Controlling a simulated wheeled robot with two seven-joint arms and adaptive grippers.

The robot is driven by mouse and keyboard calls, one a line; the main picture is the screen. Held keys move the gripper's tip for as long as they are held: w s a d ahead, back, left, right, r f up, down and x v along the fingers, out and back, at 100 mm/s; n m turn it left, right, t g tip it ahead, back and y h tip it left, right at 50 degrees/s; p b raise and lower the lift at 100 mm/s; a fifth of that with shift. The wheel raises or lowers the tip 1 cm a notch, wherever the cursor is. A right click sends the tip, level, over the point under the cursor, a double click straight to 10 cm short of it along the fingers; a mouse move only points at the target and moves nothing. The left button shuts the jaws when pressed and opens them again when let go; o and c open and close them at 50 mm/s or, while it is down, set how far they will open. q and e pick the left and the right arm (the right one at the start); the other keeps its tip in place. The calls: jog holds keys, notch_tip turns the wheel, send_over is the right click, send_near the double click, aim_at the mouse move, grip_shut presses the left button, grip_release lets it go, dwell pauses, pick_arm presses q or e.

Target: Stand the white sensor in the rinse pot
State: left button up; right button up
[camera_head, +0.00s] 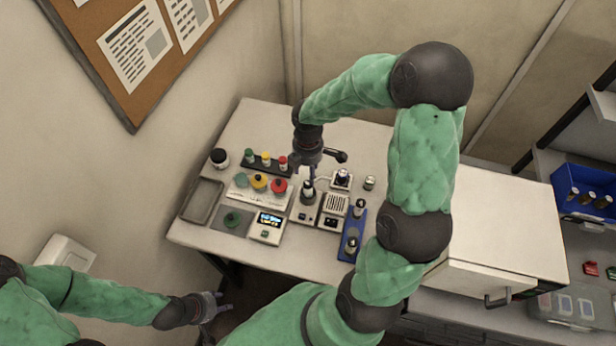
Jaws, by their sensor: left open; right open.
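My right gripper (306,172) is open and points down over the middle of the table (262,119). Its fingers are just above a dark-topped upright piece (308,190) on a pale bench device; I cannot tell whether they touch it. A thin white cable runs from there towards a small white unit with a dark round top (342,178), to the right of the gripper. The white sensor cannot be told apart for certain at this size. A small metallic pot (370,182), possibly the rinse pot, stands right of that unit. My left gripper (213,307) is open, empty and off the table at lower left.
Left on the table are a grey tray (189,212), a dark-lidded jar (219,157), a rack of capped vials (250,166), coloured pieces and a screen device (267,226). A blue rack (347,250) stands at right. The table's back left is clear.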

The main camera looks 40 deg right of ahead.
jog(key=shift+r, duration=1.05)
